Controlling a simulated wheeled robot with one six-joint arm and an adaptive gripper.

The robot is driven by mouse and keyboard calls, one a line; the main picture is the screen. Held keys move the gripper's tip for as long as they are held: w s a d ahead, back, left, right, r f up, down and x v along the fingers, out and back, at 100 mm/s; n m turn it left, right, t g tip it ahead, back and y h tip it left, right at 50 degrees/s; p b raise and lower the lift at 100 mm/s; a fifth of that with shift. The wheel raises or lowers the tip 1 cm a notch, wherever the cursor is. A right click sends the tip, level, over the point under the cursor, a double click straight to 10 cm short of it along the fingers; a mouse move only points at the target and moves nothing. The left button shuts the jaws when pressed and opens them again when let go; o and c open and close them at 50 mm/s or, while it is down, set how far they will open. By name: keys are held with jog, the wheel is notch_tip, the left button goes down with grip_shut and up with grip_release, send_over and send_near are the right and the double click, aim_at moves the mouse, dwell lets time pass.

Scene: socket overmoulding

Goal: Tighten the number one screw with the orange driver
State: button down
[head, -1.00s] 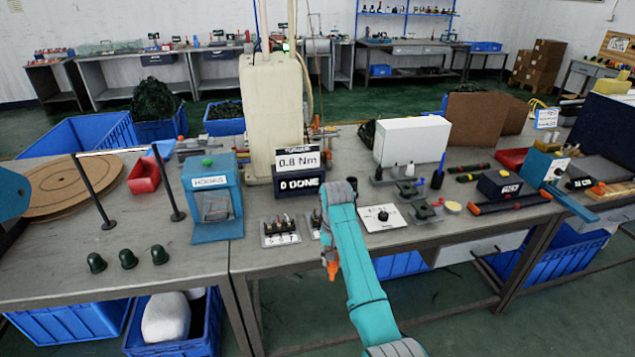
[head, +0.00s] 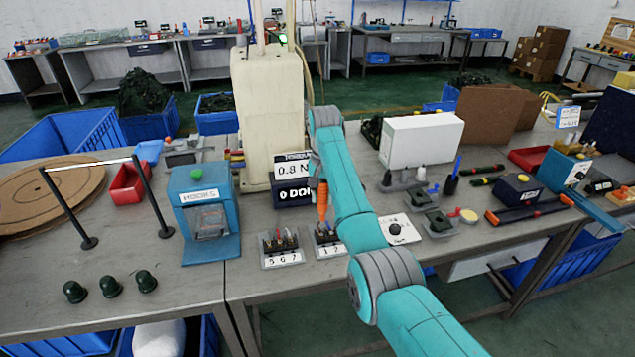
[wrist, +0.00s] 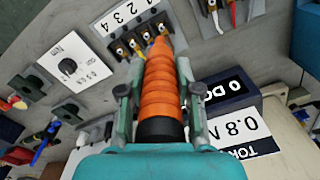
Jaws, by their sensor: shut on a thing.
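My gripper (wrist: 156,95) is shut on the orange driver (wrist: 160,85), which also shows in the head view (head: 322,200). In the head view the driver hangs upright above the terminal block marked 1, 2 (head: 328,243). In the wrist view this block's label reads 1 2 3 4 (wrist: 125,14), and the driver's front end lies over its row of screws (wrist: 133,42). The driver hides part of the block, and I cannot tell whether its tip touches a screw. The torque display (head: 292,172) reads 0.8 N, and the counter below (head: 290,194) begins with 0; my arm covers the rest.
A second block marked 5 6 7 (head: 281,248) stands just left. A white dial plate (head: 400,230) lies to the right. The blue HOOKS box (head: 207,210) is further left. A tall cream machine (head: 265,110) stands behind the display.

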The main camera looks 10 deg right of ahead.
aim_at(322, 212)
jog(key=shift+w, duration=0.4)
jog(key=shift+f, duration=3.1)
jog(key=shift+s+f, duration=0.1)
jog(key=shift+f, duration=0.55)
dwell(1.4)
jog(key=shift+r, duration=2.55)
